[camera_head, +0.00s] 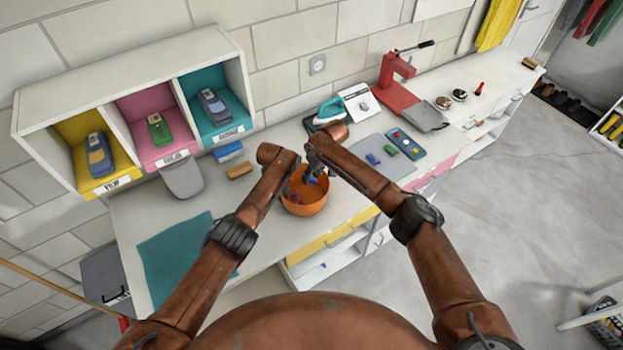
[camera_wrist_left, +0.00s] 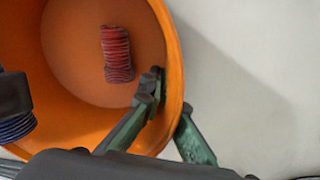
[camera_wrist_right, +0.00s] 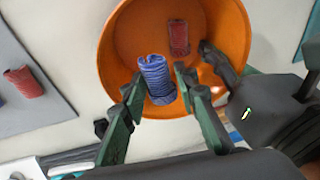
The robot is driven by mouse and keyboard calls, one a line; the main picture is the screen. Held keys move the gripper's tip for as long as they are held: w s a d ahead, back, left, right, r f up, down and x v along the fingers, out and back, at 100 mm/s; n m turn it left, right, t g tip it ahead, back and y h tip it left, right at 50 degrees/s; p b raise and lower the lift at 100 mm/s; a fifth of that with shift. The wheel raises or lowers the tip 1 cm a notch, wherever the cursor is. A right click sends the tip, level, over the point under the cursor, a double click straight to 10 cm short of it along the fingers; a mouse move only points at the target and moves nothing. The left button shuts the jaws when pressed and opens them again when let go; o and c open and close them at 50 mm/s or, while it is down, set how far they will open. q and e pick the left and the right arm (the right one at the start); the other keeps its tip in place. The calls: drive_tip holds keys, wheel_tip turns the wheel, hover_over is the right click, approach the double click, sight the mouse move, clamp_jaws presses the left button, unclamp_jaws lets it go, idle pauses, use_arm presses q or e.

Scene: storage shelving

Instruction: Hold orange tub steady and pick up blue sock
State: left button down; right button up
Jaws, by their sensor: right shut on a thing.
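The orange tub (camera_head: 306,209) stands on the counter, with a rolled red sock (camera_wrist_left: 117,54) inside. My left gripper (camera_wrist_left: 170,95) straddles the tub's rim, one finger inside and one outside, close against the wall. In the right wrist view, the rolled blue sock (camera_wrist_right: 156,78) sits between the fingertips of my right gripper (camera_wrist_right: 157,88), which is shut on it. The sock is in front of the tub's opening in that view; its height above the tub floor is hard to tell. In the head view, my right gripper (camera_head: 316,172) is over the tub and partly hides its inside.
A grey mat (camera_head: 378,171) with blue and green rolls lies right of the tub, beside a blue tray (camera_head: 406,144). An iron (camera_head: 330,111) and a red press (camera_head: 394,88) stand behind. A teal cloth (camera_head: 172,262) lies left. Coloured cubbies (camera_head: 150,112) line the wall.

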use_arm(q)
drive_tip(key=c, duration=2.7)
unclamp_jaws()
drive_tip(key=o, duration=0.6)
drive_tip(key=shift+r, duration=0.1)
drive_tip(key=r, duration=0.7)
drive_tip(key=a+r, duration=0.1)
drive_tip(key=r, duration=0.3)
drive_tip(key=shift+r, duration=0.35)
drive_tip(key=shift+r, duration=0.1)
